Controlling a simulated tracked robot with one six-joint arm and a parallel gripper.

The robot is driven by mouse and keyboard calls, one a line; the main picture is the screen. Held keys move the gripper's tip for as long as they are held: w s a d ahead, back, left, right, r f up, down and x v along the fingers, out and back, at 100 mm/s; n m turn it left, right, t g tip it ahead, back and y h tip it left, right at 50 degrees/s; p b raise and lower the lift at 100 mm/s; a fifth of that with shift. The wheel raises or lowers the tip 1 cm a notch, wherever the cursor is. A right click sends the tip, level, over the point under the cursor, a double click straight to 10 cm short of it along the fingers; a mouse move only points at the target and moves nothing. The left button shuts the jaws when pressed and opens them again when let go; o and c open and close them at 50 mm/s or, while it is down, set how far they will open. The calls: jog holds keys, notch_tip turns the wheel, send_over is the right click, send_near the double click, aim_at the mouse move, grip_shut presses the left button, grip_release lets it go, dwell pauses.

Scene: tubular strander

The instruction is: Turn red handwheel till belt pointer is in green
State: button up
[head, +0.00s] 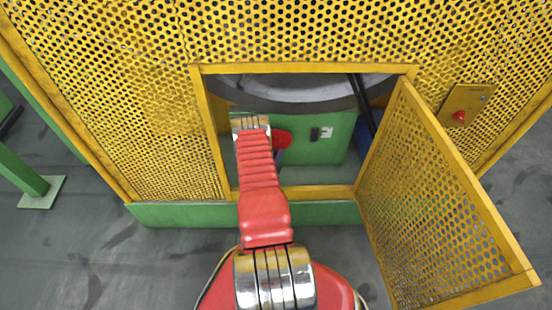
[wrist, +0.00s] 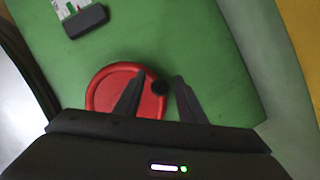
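The red handwheel (head: 282,139) is on the green housing (head: 320,152) inside the opening, partly hidden by my arm. In the wrist view the plate (wrist: 70,7) is cut by the top edge; the pointer's position cannot be read.
My arm reaches through a yellow-framed opening in the perforated guard (head: 110,80). The yellow mesh door (head: 430,200) stands open at right. A dark belt (head: 361,100) and large grey ring (head: 300,93) are inside. A yellow box with a red switch (head: 460,116) is at right.

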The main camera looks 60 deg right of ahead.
jog(key=c, duration=0.9)
grip_shut()
jog(key=shift+a, duration=0.1)
